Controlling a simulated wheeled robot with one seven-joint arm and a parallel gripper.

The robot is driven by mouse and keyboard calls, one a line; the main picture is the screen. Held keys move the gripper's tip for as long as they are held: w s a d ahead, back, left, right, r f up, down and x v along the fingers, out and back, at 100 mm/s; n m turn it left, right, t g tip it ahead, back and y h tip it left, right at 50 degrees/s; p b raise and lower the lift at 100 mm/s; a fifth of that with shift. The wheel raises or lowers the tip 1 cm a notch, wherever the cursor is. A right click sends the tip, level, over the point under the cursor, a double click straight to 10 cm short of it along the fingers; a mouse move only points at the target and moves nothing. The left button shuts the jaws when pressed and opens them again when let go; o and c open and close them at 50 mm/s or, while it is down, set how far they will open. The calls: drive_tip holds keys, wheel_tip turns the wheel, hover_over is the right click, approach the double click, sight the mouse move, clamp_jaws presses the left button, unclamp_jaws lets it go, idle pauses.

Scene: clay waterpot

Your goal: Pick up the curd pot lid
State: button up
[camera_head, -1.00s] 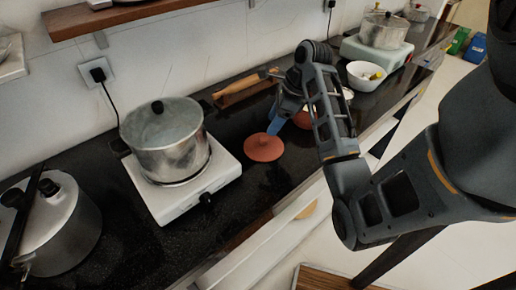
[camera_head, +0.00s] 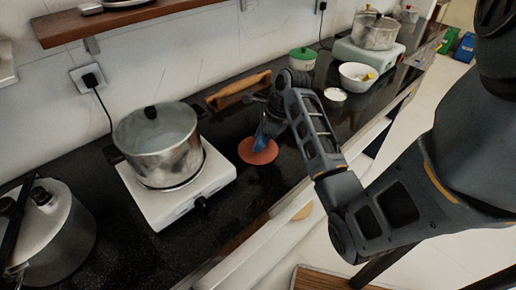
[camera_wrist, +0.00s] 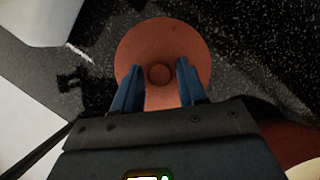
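The curd pot lid is a round terracotta disc (camera_head: 258,151) with a small knob, lying flat on the black counter to the right of the white stove. In the wrist view the lid (camera_wrist: 160,45) is at the top middle. My gripper (camera_wrist: 155,72) is open there, its two blue fingers on either side of the knob with gaps to it. In the head view my gripper (camera_head: 262,136) is over the lid and covers part of it. Whether the fingertips touch the lid I cannot tell.
A steel pot (camera_head: 158,145) stands on the white stove (camera_head: 208,181) left of the lid. A white bowl (camera_head: 357,76) and a green-lidded container (camera_head: 302,60) stand farther right. A reddish-brown rounded thing (camera_wrist: 285,142) shows at the wrist view's lower right.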

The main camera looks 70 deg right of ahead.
clamp_jaws()
drive_tip(key=shift+r, duration=0.2)
drive_tip(key=shift+r, duration=0.25)
wheel_tip(320, 180, up, 4)
drive_tip(key=shift+f, duration=0.2)
drive_tip(key=s+d+r+p, duration=0.3)
drive_tip(key=s+d+r, duration=0.3)
drive_tip(key=s, duration=0.3)
drive_tip(key=shift+s+r, duration=0.3)
drive_tip(key=shift+s, duration=0.1)
